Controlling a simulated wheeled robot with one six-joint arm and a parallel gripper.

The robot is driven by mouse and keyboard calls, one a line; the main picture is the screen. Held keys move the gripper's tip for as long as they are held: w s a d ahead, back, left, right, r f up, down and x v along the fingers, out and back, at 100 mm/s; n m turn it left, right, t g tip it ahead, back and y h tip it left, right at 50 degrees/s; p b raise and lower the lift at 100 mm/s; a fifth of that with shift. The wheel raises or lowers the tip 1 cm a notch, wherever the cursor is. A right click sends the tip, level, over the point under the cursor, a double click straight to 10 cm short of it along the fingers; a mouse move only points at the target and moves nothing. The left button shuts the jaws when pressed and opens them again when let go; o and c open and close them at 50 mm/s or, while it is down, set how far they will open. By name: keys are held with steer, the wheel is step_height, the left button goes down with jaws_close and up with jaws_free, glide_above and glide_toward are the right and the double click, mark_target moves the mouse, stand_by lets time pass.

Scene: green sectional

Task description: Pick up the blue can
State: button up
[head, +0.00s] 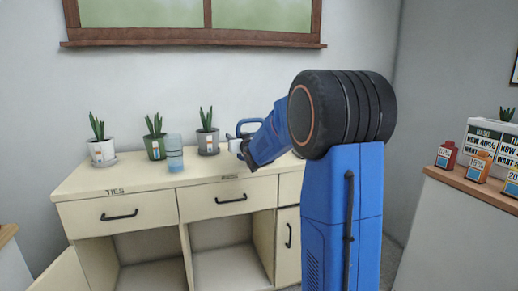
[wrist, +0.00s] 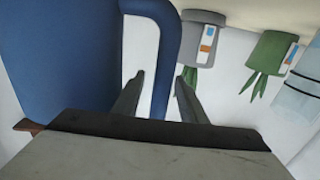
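The blue can (wrist: 60,60) has a large rounded body and a curved tube handle (wrist: 165,50). It fills the left of the wrist view, which is upside down. In the head view a blue loop (head: 240,127) shows above the right part of the cabinet; my blue arm covers much of that spot. My gripper (wrist: 160,75) has its two fingers apart, one on each side of the can's handle. A gap shows at the left finger; whether the right finger touches the handle I cannot tell.
Potted plants in white (head: 102,150), green (head: 155,148) and grey (head: 208,142) pots stand along the cream cabinet top (head: 85,182). A clear bluish cylinder (head: 175,155) stands before the green pot. Bottles (head: 446,155) and a sign sit on the right counter (head: 470,185). The cabinet's front left top is bare.

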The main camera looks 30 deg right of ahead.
steer(key=shift+w, duration=0.1)
jaws_close()
steer(key=shift+r, duration=0.1)
steer(key=shift+r, duration=0.1)
step_height(320, 180, up, 10)
stand_by(0.5)
